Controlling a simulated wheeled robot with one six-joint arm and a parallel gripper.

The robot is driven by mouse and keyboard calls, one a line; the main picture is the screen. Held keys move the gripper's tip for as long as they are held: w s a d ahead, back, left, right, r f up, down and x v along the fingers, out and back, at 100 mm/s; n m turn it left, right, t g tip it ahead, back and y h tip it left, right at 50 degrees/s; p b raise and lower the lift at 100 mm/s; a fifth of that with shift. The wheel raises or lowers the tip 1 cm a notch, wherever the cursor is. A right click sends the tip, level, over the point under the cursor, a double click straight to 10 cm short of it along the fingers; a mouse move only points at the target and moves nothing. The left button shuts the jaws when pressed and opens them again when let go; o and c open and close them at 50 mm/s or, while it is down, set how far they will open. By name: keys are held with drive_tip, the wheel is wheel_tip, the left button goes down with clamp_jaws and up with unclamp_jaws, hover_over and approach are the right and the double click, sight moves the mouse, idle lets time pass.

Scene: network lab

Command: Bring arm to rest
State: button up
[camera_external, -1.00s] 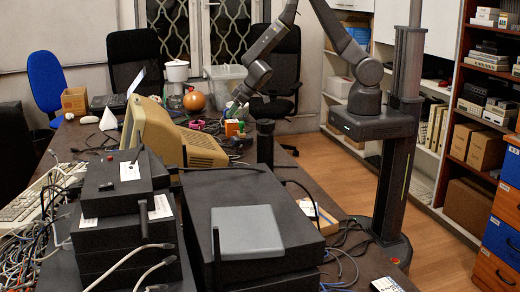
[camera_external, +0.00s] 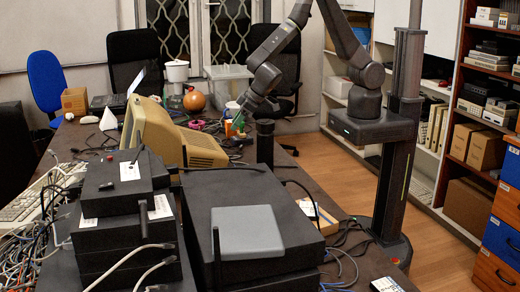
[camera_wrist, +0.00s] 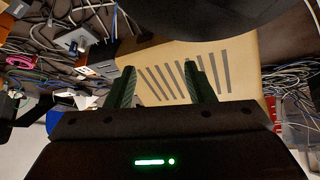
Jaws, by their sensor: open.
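My gripper (camera_external: 237,122) hangs at the end of my bent arm, over the far right part of the long table (camera_external: 318,178), beside the beige computer monitor (camera_external: 203,150). In the wrist view my gripper (camera_wrist: 160,78) shows two dark green fingers spread apart with nothing between them. Beyond them is a beige slotted casing (camera_wrist: 238,70). I cannot tell whether the fingertips touch anything. My arm reaches left from its column, with its elbow above the top edge of the outside view.
Black boxes (camera_external: 170,225) fill the near table. A black cylinder (camera_external: 265,142) stands close to my gripper. An orange ball (camera_external: 194,101) and white pot (camera_external: 177,72) are behind. Shelves (camera_external: 485,80) stand right. Cables (camera_wrist: 90,15) show in the wrist view. Floor between table and shelves looks clear.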

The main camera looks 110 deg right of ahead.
drive_tip(key=s+a, duration=0.3)
drive_tip(key=a, duration=0.8)
drive_tip(key=shift+f+n+y+b, duration=0.35)
drive_tip(key=shift+n+y, duration=0.05)
idle(0.5)
